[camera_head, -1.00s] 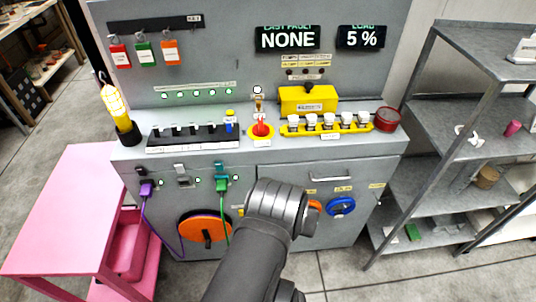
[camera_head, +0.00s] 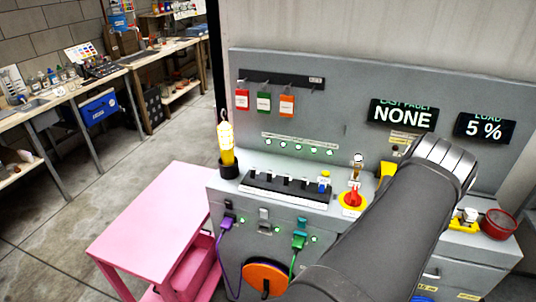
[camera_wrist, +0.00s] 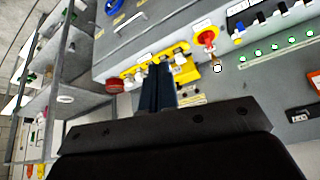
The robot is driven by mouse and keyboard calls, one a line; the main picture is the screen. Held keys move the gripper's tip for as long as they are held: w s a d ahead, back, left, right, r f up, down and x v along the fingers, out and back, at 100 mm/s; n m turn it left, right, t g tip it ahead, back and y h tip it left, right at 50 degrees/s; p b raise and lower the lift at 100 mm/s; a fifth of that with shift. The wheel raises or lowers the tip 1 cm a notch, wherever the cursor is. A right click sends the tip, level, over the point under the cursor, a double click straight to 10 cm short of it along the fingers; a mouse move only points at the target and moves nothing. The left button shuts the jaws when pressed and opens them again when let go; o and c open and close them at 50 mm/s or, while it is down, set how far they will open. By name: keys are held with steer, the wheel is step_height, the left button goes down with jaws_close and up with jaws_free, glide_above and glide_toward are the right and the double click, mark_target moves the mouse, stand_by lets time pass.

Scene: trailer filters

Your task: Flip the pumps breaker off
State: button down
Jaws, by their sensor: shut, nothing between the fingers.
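A black strip with a row of black switches (camera_head: 287,190) lies on the grey console ledge. It also shows at the top right of the wrist view (camera_wrist: 262,22). The labels are too small to read, so I cannot tell which switch is the pumps breaker. A blue and yellow piece (camera_head: 324,182) sits at the strip's right end. My gripper (camera_wrist: 159,72) is shut and empty in the wrist view, over the yellow rack and to the left of the strip there. In the head view my arm hides the gripper.
A red knob on a yellow base (camera_head: 352,199) stands right of the strip. A yellow lamp (camera_head: 226,145) stands at its left. Green lights (camera_head: 297,148) line the back panel above. A pink table (camera_head: 160,215) is at the left. Metal shelves (camera_wrist: 62,60) show in the wrist view.

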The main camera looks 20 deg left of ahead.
steer(key=w+d+r+n, duration=0.1)
steer(key=w+d+r, duration=0.1)
steer(key=w+r, duration=0.65)
steer(key=w+a+f+n+g+y, duration=0.1)
steer(key=w+a+f, duration=0.1)
steer(key=w+a, duration=0.4)
steer(key=w+a+f+y, duration=0.1)
steer(key=w+a+f, duration=0.2)
steer(key=w, duration=0.5)
steer(key=n+g, duration=0.1)
steer(key=n, duration=0.1)
glide_above(253, 172)
steer(key=w, duration=0.4)
step_height(253, 172, down, 14)
steer(key=shift+s+d+f+h, duration=0.1)
steer(key=shift+s+h, duration=0.15)
steer(key=shift+h, duration=0.15)
steer(key=x, duration=1)
steer(key=shift+s, duration=0.35)
steer(key=shift+s+r, duration=0.3)
steer(key=shift+s, duration=0.25)
steer(key=shift+s+r, duration=0.3)
steer(key=shift+s, duration=0.2)
steer(key=shift+s+r, duration=0.25)
steer(key=shift+s, duration=0.4)
